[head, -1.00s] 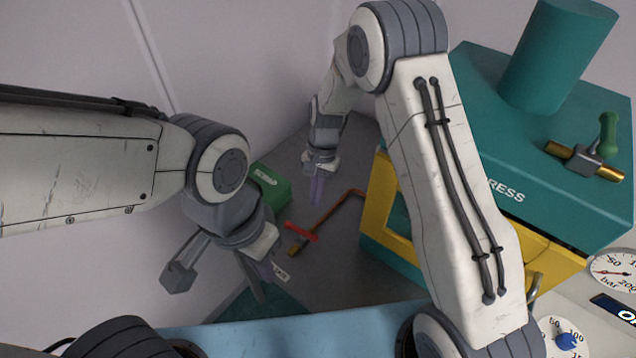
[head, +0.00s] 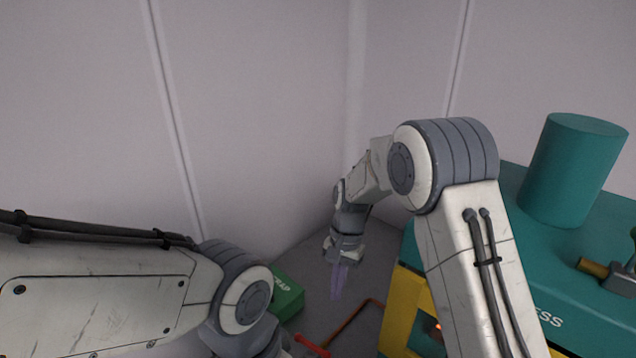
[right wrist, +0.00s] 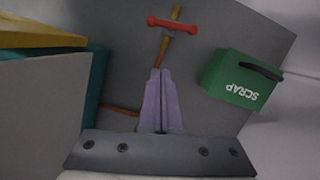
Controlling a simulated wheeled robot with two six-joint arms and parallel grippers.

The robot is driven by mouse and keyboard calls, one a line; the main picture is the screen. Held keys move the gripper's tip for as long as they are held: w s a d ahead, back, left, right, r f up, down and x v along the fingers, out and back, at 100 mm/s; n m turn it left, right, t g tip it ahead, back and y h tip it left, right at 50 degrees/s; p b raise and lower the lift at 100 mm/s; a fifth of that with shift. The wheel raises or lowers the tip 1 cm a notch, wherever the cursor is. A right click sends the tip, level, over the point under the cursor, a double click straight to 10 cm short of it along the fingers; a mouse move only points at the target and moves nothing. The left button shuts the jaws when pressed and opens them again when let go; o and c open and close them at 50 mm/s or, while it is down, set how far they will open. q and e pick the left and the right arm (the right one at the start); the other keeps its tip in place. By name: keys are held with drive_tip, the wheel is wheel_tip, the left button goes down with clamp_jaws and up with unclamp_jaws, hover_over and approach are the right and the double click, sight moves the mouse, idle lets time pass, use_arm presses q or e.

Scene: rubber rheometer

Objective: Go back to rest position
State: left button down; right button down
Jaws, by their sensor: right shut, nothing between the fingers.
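My right gripper (head: 338,280) hangs fingers down above the grey floor between the wall and the press. In the right wrist view its two pale purple fingers (right wrist: 159,75) are together, with nothing between them. My left arm comes in from the left of the head view, but its gripper is below the frame's edge. The tool with the red crossbar and brass shaft lies on the grey surface, apart from the fingers; its red bar shows in the right wrist view (right wrist: 172,25).
A green scrap box (head: 286,294) stands left of my right gripper, near the wall. The teal press (head: 535,275) with its yellow frame (head: 402,305) stands on the right, partly behind my right arm. A copper pipe (head: 352,325) lies low between them.

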drive_tip(key=s+a+r+n+t+b, duration=0.1)
drive_tip(key=s+a+r+n, duration=0.3)
drive_tip(key=s+r+n, duration=0.5)
drive_tip(key=s+d+n+t, duration=0.1)
drive_tip(key=s+n, duration=0.3)
drive_tip(key=s, duration=1.2)
drive_tip(key=shift+s+d+r+b, duration=0.2)
drive_tip(key=shift+s+d+b, duration=0.15)
drive_tip(key=shift+d+b, duration=0.1)
drive_tip(key=c, duration=1.2)
unclamp_jaws()
drive_tip(key=shift+s+d, duration=0.1)
drive_tip(key=shift+s, duration=0.3)
drive_tip(key=shift+c, duration=0.2)
drive_tip(key=o, duration=0.4)
drive_tip(key=shift+s+f+n, duration=0.1)
drive_tip(key=shift+s+n, duration=0.05)
drive_tip(key=shift+n, duration=0.15)
drive_tip(key=shift+c, duration=0.2)
drive_tip(key=n+h+b, duration=0.1)
drive_tip(key=n+b, duration=0.2)
drive_tip(key=b, duration=0.1)
approach(312, 344)
drive_tip(key=shift+s, duration=0.25)
drive_tip(key=shift+w+f, duration=0.15)
drive_tip(key=shift+f, duration=0.15)
wheel_tip(312, 344, down, 10)
drive_tip(key=shift+p, duration=0.95)
clamp_jaws()
